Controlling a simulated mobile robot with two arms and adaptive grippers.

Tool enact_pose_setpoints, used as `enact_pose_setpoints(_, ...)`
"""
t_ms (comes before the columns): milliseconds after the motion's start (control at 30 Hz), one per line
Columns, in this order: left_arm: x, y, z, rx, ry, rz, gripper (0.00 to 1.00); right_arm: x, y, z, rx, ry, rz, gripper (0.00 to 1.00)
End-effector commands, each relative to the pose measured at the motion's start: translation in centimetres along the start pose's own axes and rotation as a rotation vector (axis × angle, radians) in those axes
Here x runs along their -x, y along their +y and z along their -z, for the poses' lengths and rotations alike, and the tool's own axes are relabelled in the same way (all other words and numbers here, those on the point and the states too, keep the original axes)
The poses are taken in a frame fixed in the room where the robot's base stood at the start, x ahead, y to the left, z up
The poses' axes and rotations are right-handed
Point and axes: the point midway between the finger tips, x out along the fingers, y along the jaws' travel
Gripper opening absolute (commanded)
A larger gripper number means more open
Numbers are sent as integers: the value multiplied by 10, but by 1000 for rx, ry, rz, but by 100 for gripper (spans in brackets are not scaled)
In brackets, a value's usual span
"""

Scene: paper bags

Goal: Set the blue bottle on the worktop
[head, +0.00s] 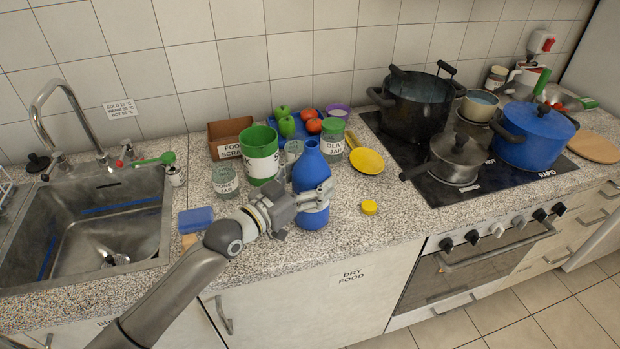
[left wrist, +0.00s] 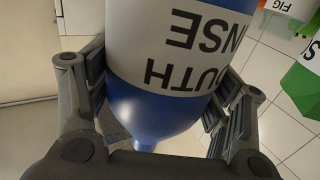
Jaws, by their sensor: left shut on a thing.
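The blue bottle (head: 311,170) stands upright near the front of the worktop (head: 390,215), left of the stove. My left gripper (head: 306,203) is shut around its lower body, over its white label. In the left wrist view the bottle (left wrist: 160,107) sits between both fingers of the left gripper (left wrist: 162,92), and its label reads upside down, partly "MOUTH RINSE". I cannot tell whether the bottle's base touches the worktop or hangs just above it. My right gripper is not in view.
A yellow lid (head: 369,207) lies to the right. A blue sponge (head: 195,219) is left, beside the sink (head: 90,235). Pots (head: 415,103) stand on the stove.

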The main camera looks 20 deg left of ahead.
Motion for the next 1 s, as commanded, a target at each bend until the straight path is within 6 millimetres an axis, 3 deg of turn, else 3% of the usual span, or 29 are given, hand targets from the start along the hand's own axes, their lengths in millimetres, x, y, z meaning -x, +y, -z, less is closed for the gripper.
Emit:
enact_pose_setpoints(400,0,0,-8,0,0,0,48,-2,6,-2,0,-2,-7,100)
enact_pose_setpoints(433,0,0,-8,0,0,0,76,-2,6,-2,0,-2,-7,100)
enact_pose_setpoints(600,0,0,-7,0,0,0,96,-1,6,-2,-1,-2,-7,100)
enact_pose_setpoints(1000,0,0,-4,1,1,0,96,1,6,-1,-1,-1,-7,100)
